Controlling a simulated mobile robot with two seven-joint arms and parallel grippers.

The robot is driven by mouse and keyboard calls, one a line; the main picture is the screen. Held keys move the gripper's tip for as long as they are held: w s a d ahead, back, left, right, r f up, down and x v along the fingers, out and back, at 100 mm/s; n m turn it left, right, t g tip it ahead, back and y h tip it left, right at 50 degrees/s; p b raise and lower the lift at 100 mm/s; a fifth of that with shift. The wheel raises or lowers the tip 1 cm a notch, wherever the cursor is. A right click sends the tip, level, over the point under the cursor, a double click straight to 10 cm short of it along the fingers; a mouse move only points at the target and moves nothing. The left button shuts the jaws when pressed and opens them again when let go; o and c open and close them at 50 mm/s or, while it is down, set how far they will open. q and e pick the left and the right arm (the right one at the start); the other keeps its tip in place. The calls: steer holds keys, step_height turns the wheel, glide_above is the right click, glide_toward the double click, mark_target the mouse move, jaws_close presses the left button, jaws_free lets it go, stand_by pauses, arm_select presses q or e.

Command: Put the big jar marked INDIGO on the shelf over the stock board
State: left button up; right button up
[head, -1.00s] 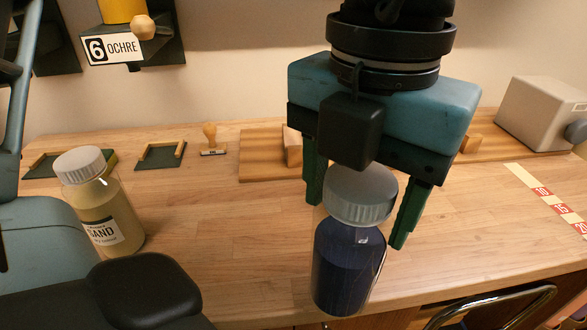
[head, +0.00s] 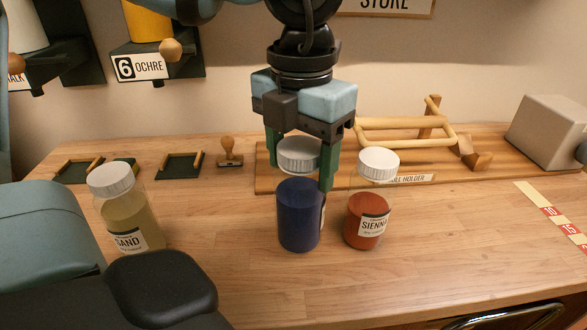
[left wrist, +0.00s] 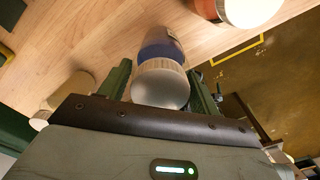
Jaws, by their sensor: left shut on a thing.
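A dark blue jar (head: 299,220) with a white ribbed lid stands upright in the middle of the head view. Its label is turned to the right and I cannot read it. My left gripper (head: 299,172) comes down from above, with its green fingers shut on this jar around the lid. In the left wrist view the jar's lid (left wrist: 160,84) sits between the fingers. I cannot tell whether its base touches the table. No shelf or stock board can be made out. My right gripper is not in view.
A SIENNA jar (head: 366,218) stands close to the right of the blue jar. A SAND jar (head: 128,218) stands at the left. Behind are a wooden rack (head: 410,127), a stamp (head: 229,153) and a grey box (head: 550,130). The table front (head: 420,285) is clear.

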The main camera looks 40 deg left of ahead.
arm_select(q)
steer(key=shift+w+a, duration=0.1)
steer(key=shift+a, duration=0.05)
steer(key=shift+w+a, duration=0.15)
steer(key=shift+a, duration=0.35)
steer(key=shift+f, duration=1.8)
steer(key=shift+f, duration=0.25)
steer(key=o, duration=1.7)
steer(key=shift+r, duration=0.1)
